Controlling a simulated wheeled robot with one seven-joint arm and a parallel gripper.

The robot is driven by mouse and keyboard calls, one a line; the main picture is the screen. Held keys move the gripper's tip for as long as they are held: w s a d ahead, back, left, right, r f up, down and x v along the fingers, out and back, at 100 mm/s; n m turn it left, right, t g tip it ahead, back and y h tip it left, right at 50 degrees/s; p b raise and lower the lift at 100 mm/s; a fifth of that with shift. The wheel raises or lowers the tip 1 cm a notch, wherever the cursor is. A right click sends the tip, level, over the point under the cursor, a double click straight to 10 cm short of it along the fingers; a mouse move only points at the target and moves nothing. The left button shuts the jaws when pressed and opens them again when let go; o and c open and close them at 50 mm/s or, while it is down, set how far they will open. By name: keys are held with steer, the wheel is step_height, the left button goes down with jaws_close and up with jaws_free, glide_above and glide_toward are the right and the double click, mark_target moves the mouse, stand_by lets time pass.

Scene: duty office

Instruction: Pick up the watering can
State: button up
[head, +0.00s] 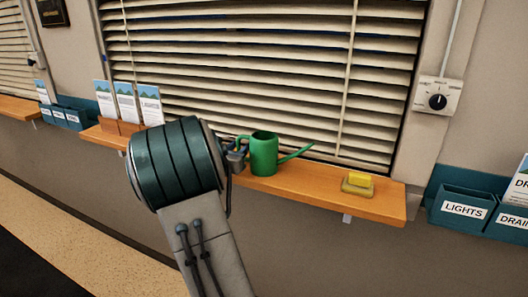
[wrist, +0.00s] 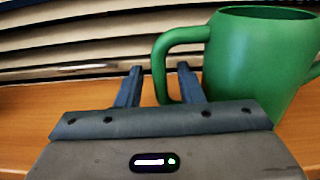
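The green watering can (head: 264,154) stands upright on the wooden shelf (head: 310,192) below the window, its spout to the right and its handle to the left. My gripper (head: 236,153) is at the handle side of the can, partly hidden behind my arm in the head view. In the wrist view the can (wrist: 258,60) fills the right side. My gripper's two fingers (wrist: 158,86) are apart, and the lower part of the handle (wrist: 162,68) shows between their tips. I cannot tell whether either finger touches the handle.
A yellow sponge on a dish (head: 358,183) sits to the right on the shelf. Brochures in a wooden holder (head: 128,127) stand to the left. Window blinds (head: 250,60) are close behind the can. Labelled teal bins (head: 464,208) hang at the far right.

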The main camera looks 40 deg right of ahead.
steer(key=shift+w+d, duration=0.1)
steer(key=shift+d, duration=0.1)
jaws_close()
steer(key=shift+r, duration=0.1)
steer(key=shift+r, duration=0.1)
